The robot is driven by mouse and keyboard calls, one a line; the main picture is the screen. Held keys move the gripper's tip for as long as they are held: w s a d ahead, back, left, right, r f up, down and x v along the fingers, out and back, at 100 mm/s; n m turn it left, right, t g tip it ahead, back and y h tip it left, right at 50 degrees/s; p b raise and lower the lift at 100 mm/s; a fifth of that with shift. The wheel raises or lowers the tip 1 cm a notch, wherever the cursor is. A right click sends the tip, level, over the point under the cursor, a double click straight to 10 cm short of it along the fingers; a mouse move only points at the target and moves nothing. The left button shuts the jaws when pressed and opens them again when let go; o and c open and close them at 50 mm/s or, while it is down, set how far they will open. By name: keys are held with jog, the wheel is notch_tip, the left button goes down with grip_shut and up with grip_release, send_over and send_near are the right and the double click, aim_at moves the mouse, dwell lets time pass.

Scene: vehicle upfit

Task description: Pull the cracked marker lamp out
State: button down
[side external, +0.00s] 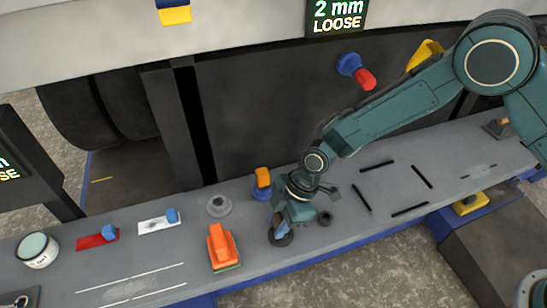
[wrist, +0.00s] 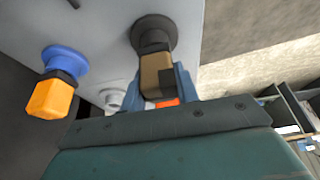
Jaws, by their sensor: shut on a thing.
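My gripper (side external: 284,231) points down at the grey bench. In the wrist view, its blue fingers (wrist: 160,88) are shut on a dull brown marker lamp (wrist: 154,72) with a dark patch on its side. I take this to be the cracked lamp. The lamp's round black base (wrist: 153,30) appears to be against the grey surface; whether it is seated or loose I cannot tell. In the side view, a dark ring (side external: 280,240) shows under my gripper, which hides most of the lamp. An amber lamp on a blue base (side external: 262,182) stands just behind; it also shows in the wrist view (wrist: 50,95).
An orange sander (side external: 221,247) is close left of my gripper, with a grey round fitting (side external: 219,206) behind it. A small dark piece (side external: 325,218) lies to the right. A red plate (side external: 97,237), white plate (side external: 156,224) and can (side external: 38,250) stand further left. Black strips (side external: 409,209) lie right.

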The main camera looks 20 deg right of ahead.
jog(key=shift+r, duration=0.75)
dwell(0.9)
jog(key=shift+r, duration=3.8)
